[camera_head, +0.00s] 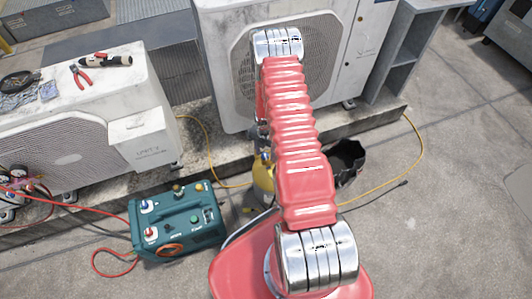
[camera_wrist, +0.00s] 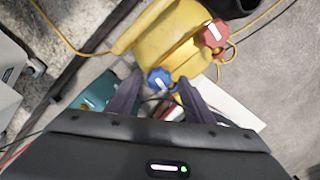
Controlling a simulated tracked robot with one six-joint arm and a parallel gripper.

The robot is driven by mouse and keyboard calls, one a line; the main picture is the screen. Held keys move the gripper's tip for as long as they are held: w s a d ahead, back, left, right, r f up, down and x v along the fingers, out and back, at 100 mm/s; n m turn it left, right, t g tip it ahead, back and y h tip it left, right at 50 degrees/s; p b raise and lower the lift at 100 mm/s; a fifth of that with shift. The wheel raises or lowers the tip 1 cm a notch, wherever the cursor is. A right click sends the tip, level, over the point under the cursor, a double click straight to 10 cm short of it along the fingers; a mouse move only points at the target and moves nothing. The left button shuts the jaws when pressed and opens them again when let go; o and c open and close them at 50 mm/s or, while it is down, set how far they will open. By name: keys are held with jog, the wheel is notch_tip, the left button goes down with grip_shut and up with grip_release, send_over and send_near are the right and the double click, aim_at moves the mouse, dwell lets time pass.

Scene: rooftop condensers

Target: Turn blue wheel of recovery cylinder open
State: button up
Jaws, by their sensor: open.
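The yellow recovery cylinder (camera_wrist: 168,38) fills the upper middle of the wrist view. Its blue wheel (camera_wrist: 160,80) faces my gripper, and its red wheel (camera_wrist: 214,34) is up and to the right. My gripper (camera_wrist: 160,77) is open, with one dark finger on each side of the blue wheel. I cannot tell whether the fingers touch it. In the head view the cylinder (camera_head: 263,180) is mostly hidden behind my red arm, and neither its wheels nor my gripper can be made out there.
A green recovery machine (camera_head: 178,224) with red hoses stands left of the cylinder. A black bucket (camera_head: 346,162) is to its right. A yellow hose (camera_head: 418,150) runs along the floor. White condenser units stand behind and at left; open concrete lies at right.

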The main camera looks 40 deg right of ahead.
notch_tip(320, 180, up, 14)
jog(key=shift+f, duration=0.15)
dwell(0.7)
jog(key=shift+m, duration=0.3)
notch_tip(320, 180, up, 19)
jog(key=m+g, duration=0.1)
jog(key=m, duration=1.9)
send_over(266, 156)
jog(key=s+a, duration=0.8)
jog(key=a, duration=0.2)
jog(key=s+a+r+m+t, duration=0.1)
jog(key=s+a+r+t, duration=0.2)
jog(key=r, duration=0.9)
jog(key=s+a+r+m+t, duration=0.1)
jog(key=s+a+r+t, duration=0.2)
jog(key=s+a+r, duration=0.5)
notch_tip(266, 156, up, 5)
jog(key=shift+a+f+m+t, duration=0.1)
jog(key=shift+a+m+t, duration=0.25)
jog(key=shift+a, duration=0.75)
